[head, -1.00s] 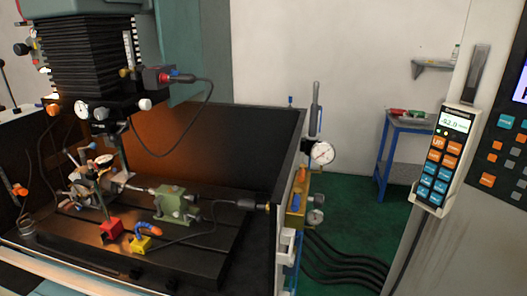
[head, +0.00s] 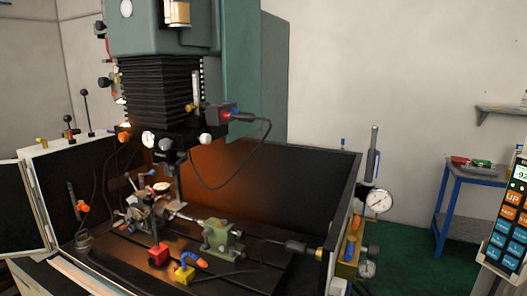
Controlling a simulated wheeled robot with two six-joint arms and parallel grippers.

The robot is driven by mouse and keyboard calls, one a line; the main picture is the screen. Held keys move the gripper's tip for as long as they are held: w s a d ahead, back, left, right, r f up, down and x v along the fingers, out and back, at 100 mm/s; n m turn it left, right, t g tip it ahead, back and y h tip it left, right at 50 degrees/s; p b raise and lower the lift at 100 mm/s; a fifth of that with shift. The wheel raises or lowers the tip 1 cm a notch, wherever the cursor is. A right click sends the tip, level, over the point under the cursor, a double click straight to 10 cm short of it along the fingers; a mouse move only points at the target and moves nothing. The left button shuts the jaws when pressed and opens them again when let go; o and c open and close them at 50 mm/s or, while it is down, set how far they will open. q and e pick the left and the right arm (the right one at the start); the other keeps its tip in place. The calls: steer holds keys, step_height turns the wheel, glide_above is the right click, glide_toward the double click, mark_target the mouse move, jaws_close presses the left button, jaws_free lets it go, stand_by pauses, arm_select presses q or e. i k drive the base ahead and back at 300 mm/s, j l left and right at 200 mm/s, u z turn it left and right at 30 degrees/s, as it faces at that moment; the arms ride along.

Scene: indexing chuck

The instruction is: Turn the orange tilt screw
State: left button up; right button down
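The indexing chuck (head: 145,210) sits on the dark machine bed at the left of the head view, with small fittings and a dial gauge (head: 161,188) around it. I cannot tell for certain which part is the orange tilt screw. The chuck's details are small and partly hidden by clutter. Neither of my grippers is in view.
A green tailstock block (head: 219,238) stands right of the chuck. The enclosure wall (head: 345,215) edges the right side. A blue side table (head: 470,180) stands farther right.

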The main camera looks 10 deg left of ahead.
mark_target(124, 137)
steer(key=u, duration=1.25)
steer(key=i+j, duration=0.15)
steer(key=j, duration=0.2)
steer(key=i+j, duration=0.35)
steer(key=j, duration=0.3)
steer(key=i+j, duration=0.2)
steer(key=j, duration=0.15)
steer(key=z, duration=0.05)
